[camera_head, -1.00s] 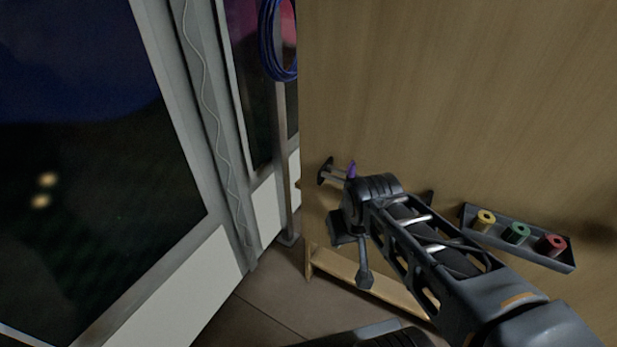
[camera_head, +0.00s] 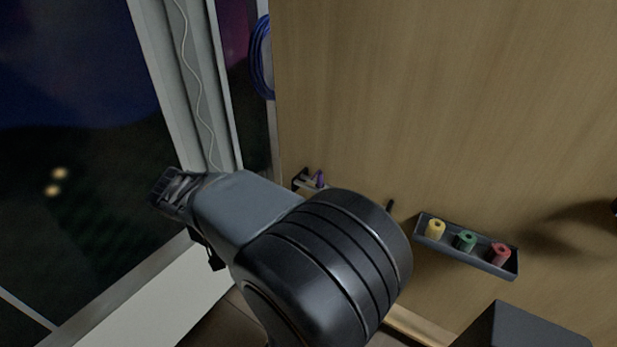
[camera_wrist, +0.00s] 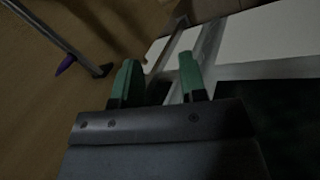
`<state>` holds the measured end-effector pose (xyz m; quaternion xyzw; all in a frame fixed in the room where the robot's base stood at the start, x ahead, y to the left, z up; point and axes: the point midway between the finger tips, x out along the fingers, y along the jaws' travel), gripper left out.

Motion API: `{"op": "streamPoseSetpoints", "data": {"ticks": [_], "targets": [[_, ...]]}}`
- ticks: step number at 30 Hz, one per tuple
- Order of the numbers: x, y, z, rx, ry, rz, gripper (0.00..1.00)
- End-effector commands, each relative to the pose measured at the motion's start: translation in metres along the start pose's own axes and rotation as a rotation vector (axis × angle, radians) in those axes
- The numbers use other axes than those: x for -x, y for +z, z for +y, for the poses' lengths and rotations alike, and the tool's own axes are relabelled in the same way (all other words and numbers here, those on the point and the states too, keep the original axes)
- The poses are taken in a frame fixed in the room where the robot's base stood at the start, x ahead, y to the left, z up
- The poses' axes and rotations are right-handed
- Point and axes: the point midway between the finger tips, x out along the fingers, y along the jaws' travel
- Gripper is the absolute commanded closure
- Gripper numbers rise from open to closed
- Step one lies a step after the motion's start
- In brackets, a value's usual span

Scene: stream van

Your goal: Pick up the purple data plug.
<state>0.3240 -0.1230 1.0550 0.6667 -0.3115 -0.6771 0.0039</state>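The purple data plug (camera_head: 319,179) is small and sits at a small dark bracket (camera_head: 299,180) on the wooden wall, partly behind my arm in the head view. In the wrist view the plug (camera_wrist: 65,64) shows at the upper left, beside a dark rod that ends in a plate (camera_wrist: 103,71). My gripper (camera_wrist: 156,68) has its two green-tipped fingers apart with nothing between them. The plug lies left of both fingers in that view, not touching them.
A wall tray (camera_head: 468,261) holds yellow (camera_head: 435,229), green (camera_head: 465,240) and red (camera_head: 500,253) spools right of my arm. A blue cable coil (camera_head: 261,58) hangs at the wall's left edge. A window frame (camera_head: 160,70) stands at the left.

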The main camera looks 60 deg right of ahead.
Motion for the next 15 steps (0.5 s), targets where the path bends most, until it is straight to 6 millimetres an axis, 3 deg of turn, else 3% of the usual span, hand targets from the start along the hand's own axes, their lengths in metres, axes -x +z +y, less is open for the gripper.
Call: {"op": "streamPoseSetpoints", "data": {"ticks": [1, 6, 10, 15], "targets": [[0.0, -0.015, 0.024, -0.076, 0.111, -0.045, 0.61], [-0.006, -0.055, 0.09, -0.311, 0.458, -0.093, 0.61], [-0.007, -0.074, 0.122, -0.429, 0.643, -0.078, 0.61], [-0.015, -0.083, 0.149, -0.502, 0.758, -0.057, 0.61]]}}
